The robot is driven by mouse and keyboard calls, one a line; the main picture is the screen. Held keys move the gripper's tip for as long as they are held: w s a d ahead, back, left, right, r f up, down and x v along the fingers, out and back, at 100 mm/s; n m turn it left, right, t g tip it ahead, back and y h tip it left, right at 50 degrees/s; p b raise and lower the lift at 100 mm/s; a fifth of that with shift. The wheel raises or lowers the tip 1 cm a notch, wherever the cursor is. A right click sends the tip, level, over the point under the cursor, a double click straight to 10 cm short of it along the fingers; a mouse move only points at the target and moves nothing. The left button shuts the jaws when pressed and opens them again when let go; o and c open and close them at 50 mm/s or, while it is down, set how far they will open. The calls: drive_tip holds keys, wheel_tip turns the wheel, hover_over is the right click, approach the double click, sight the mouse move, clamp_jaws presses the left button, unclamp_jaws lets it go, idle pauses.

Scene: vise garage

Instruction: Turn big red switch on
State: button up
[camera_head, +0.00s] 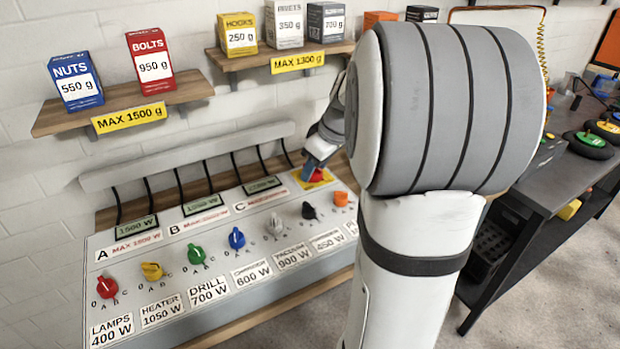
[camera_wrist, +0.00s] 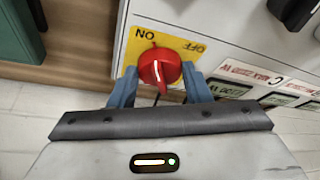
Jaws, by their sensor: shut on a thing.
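The big red switch (camera_wrist: 160,68) is a round knob with a raised ridge, on a yellow plate (camera_wrist: 122,54). The plate carries the words ON at upper left and OFF at upper right, upside down in the wrist view. The ridge runs nearly up and down there, its small tip at the top nearer ON. My gripper (camera_wrist: 160,88) has one blue finger on each side of the knob and is shut on it. In the head view my gripper (camera_head: 318,158) reaches down over the red switch (camera_head: 317,176) at the panel's far right corner, partly hiding it.
The sloping panel (camera_head: 215,285) holds several coloured knobs, including a red one (camera_head: 107,287), with labels and small displays. Shelves with boxes (camera_head: 75,80) hang on the wall behind. A dark workbench (camera_head: 560,180) stands at right. My arm hides the panel's right end.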

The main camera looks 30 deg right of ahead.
drive_tip(key=shift+w+n+g+y+b, duration=0.15)
drive_tip(key=shift+n+g+y+b, duration=0.2)
drive_tip(key=shift+n, duration=0.7)
drive_tip(key=shift+w+n+g+y+b, duration=0.15)
drive_tip(key=shift+n+y+b, duration=0.3)
drive_tip(key=shift+n, duration=0.6)
drive_tip(key=shift+s, duration=0.1)
drive_tip(key=o, duration=1)
drive_tip(key=p+v, duration=0.1)
drive_tip(key=v, duration=0.6)
drive_tip(key=shift+d+r, duration=0.15)
drive_tip(key=shift+r, duration=0.25)
